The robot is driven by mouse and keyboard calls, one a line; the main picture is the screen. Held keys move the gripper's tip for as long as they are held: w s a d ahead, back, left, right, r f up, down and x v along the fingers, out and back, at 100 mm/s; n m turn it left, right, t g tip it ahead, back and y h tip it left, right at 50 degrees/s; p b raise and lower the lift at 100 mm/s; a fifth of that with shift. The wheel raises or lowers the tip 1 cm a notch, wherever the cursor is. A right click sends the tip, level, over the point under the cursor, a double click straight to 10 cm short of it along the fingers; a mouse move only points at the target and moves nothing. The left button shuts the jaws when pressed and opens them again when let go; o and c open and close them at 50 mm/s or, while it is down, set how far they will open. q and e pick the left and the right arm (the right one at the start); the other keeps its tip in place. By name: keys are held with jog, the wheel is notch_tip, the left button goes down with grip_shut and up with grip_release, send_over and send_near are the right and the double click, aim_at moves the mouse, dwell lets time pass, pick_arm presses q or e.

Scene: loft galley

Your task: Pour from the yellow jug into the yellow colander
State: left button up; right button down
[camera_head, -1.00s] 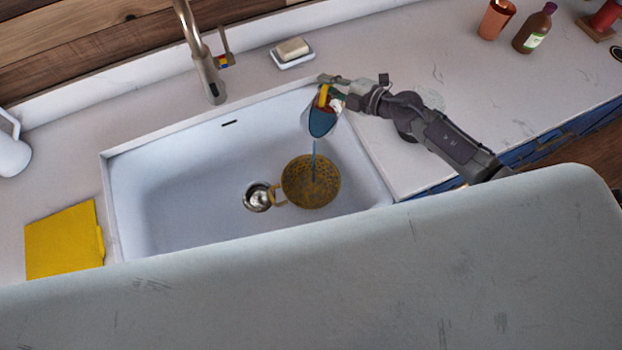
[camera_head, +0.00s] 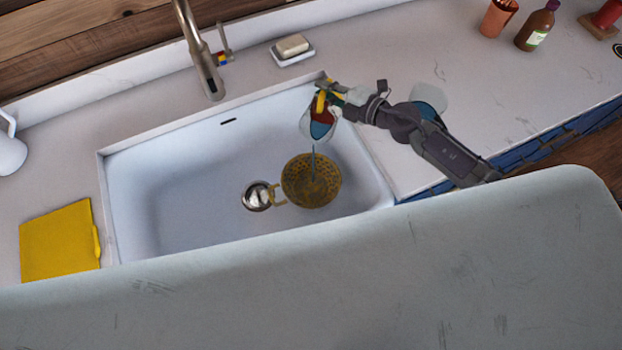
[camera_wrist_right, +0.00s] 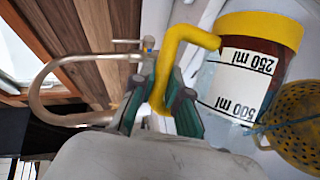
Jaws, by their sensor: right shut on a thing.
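The jug (camera_head: 318,128), clear with yellow parts and printed volume marks, is tipped over the sink. It also shows in the right wrist view (camera_wrist_right: 245,80), its marks upside down. My right gripper (camera_head: 328,92) is shut on its yellow handle (camera_wrist_right: 172,62); the fingers (camera_wrist_right: 160,112) also show in the wrist view. A thin bluish stream runs from the jug down into the colander. The yellow colander (camera_head: 311,182), full of holes, sits in the sink below the jug, its handle to the left. It shows partly in the wrist view (camera_wrist_right: 300,125). My left gripper is out of view.
The white sink (camera_head: 180,190) has a drain (camera_head: 256,196) left of the colander. A faucet (camera_head: 205,65) and a soap dish (camera_head: 292,55) stand behind. A yellow board (camera_head: 58,243) lies left. A copper cup (camera_head: 498,18) and brown bottle (camera_head: 536,28) stand far right.

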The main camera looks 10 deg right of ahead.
aim_at(309, 138)
jog(key=shift+s+a+f+n+t+b, duration=0.2)
jog(key=shift+s+a+f+b, duration=0.1)
jog(key=shift+s+f+b, duration=0.3)
jog(key=shift+s+a+f+n+t+b, duration=0.1)
jog(key=shift+s+a+f+n+b, duration=0.2)
jog(key=shift+f+b, duration=0.4)
jog(key=shift+s+a+f+n+t+b, duration=0.15)
jog(key=shift+s+a+f+n+b, duration=0.25)
jog(key=shift+b, duration=0.55)
jog(key=shift+s+a+f+n+t+b, duration=0.1)
jog(key=shift+s+f+n+t+b, duration=0.1)
jog(key=shift+s+f+b, duration=0.6)
jog(key=shift+n+t, duration=0.35)
jog(key=shift+n, duration=0.35)
jog(key=f+b, duration=0.2)
jog(key=b, duration=0.1)
jog(key=s+f+b, duration=0.1)
jog(key=b, duration=0.2)
jog(key=a+f+b, duration=0.1)
jog(key=f+b, duration=0.1)
jog(key=shift+s+a+f+b, duration=0.1)
jog(key=shift+s+f+b, duration=0.15)
jog(key=shift+f+b, duration=0.15)
jog(key=shift+s+a+r, duration=0.1)
jog(key=shift+r, duration=0.2)
jog(key=shift+s+a+f+n+b, duration=0.2)
jog(key=shift+s+n+b, duration=0.1)
jog(key=shift+b, duration=0.1)
